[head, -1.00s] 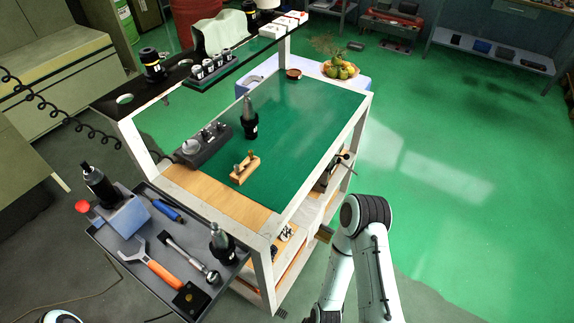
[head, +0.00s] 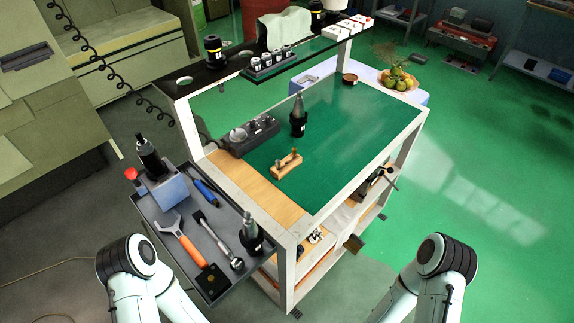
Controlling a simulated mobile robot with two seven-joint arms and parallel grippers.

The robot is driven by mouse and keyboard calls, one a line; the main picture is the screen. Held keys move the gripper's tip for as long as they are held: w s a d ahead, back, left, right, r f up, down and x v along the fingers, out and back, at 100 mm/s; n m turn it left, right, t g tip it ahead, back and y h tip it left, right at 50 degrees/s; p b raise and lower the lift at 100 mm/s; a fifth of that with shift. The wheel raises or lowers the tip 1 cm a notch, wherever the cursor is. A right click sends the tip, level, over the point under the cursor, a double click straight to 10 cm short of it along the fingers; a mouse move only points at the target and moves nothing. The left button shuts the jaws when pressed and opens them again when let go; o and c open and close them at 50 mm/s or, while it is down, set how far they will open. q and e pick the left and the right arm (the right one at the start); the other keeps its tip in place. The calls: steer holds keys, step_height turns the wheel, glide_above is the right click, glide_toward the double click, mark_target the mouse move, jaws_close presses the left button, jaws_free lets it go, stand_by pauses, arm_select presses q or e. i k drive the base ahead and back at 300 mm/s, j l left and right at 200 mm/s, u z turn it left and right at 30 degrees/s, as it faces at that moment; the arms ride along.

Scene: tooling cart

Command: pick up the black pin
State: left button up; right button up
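A small wooden block (head: 285,170) sits on the green mat (head: 345,125) of the cart top. Two short upright pegs stand on it: a left peg (head: 278,164) and a right peg (head: 294,153). They are too small for me to tell which, if either, is the black pin. My two arms show at the bottom left and bottom right, in front of the cart. Both grippers are out of the picture.
A black shelf (head: 200,80) overhangs the back.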

mark_target(138, 135)
steer(key=j+z, duration=0.2)
steer(key=j, duration=0.25)
steer(key=j+z, duration=0.25)
steer(key=j, duration=0.2)
steer(key=k+j+z, duration=0.2)
steer(key=j, duration=0.2)
steer(key=j+z, duration=0.2)
steer(key=j, duration=0.25)
steer(key=k+j+z, duration=0.25)
steer(key=j, duration=0.15)
steer(key=i, duration=0.1)
